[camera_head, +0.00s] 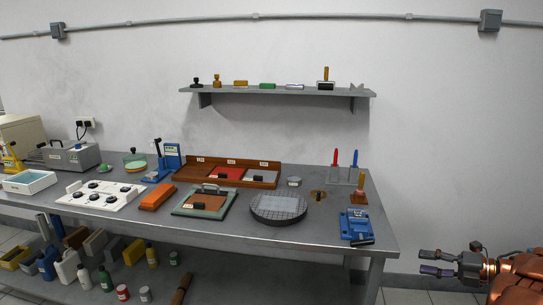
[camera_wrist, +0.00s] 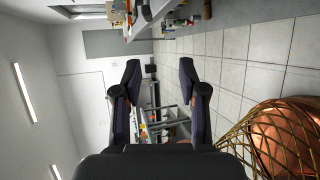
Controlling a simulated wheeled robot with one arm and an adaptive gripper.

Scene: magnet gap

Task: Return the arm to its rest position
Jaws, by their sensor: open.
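My gripper (camera_head: 438,263) is at the lower right of the head view, to the right of the workbench (camera_head: 325,246) and apart from it. Its two fingers are spread, with nothing between them. In the wrist view my gripper (camera_wrist: 160,80) shows two dark fingers standing apart, with the room beyond. The wrist view is turned on its side. My copper-coloured arm shows at the right edge of the head view.
The bench holds a blue device (camera_head: 356,225), a round gridded plate (camera_head: 278,207), a wooden tray (camera_head: 186,172) and a white panel (camera_head: 100,197). A wall shelf (camera_head: 280,92) carries several stamps. Bottles and bricks stand below the bench. A wire basket (camera_wrist: 262,140) shows in the wrist view.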

